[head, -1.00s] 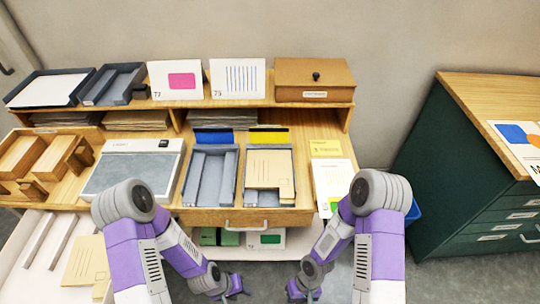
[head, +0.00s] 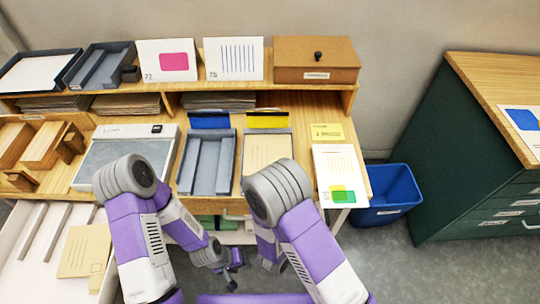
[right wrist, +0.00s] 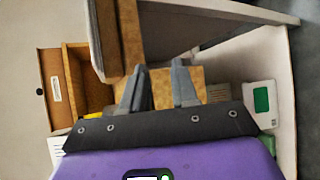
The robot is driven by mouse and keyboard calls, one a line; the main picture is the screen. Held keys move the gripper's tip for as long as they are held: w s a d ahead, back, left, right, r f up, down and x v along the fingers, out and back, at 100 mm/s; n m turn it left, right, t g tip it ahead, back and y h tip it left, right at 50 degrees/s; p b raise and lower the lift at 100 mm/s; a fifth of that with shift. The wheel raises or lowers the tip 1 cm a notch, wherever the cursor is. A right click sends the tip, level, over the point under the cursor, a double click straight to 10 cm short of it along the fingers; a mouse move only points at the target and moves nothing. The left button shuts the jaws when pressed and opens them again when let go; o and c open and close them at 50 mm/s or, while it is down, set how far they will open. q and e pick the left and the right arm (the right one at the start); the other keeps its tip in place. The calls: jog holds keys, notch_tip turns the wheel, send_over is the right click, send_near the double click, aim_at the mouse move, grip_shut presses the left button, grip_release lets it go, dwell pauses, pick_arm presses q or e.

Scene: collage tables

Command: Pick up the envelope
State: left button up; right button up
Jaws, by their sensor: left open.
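A tan envelope (head: 268,150) with printed lines lies in the grey tray under the yellow tab; my right arm partly hides it. A second tan envelope (head: 84,251) lies on the low white surface at the lower left. My left gripper (head: 232,268) is open and empty, low in front of the desk, apart from both envelopes. My right gripper (head: 268,264) is beside it, partly hidden by its own arm. In the right wrist view its fingers (right wrist: 158,88) stand apart with nothing clearly between them.
The wooden desk's front edge is close above my grippers. A grey tray (head: 206,172) with a blue tab stands beside the envelope's tray. A printed sheet (head: 337,165) lies to the right.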

jog(key=w+a+r+n+t+y, duration=0.3)
jog(key=a+r+t+y, duration=0.15)
jog(key=a, duration=0.35)
jog(key=n+t+y+b, duration=0.1)
jog(key=t+y+b, duration=0.1)
jog(key=t+y, duration=0.15)
send_near(268, 161)
jog(key=w, duration=0.2)
jog(key=w+b, duration=0.1)
jog(key=shift+w+d+f, duration=0.1)
jog(key=shift+d+f, duration=0.15)
jog(key=shift+d, duration=0.15)
grip_shut()
